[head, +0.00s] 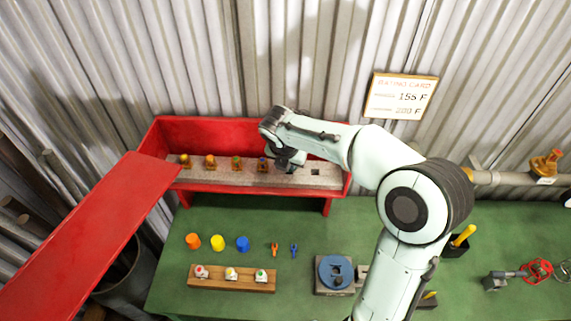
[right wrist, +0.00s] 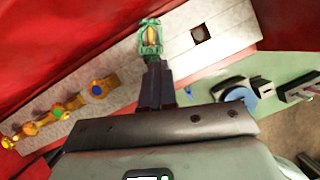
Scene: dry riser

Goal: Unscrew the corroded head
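A greenish, corroded-looking sprinkler head (right wrist: 151,38) with a yellow bulb is at the fingertips of my right gripper (right wrist: 156,85) in the right wrist view. The fingers are close together on it. In the head view my right gripper (head: 290,163) is over the pale rack strip inside the open red box, and it hides this head. I cannot tell whether the head sits in a slot or is just above it. Brass heads with coloured bulbs stand to the left, including one with a blue bulb (right wrist: 97,88). My left gripper is out of view.
An empty square hole (head: 315,172) lies right of my gripper in the red box (head: 200,127). A pipe with a brass fitting (head: 546,163) runs at right. The green bench (head: 300,220) holds coloured caps, a wooden block (head: 240,284) and a blue round device (head: 335,272).

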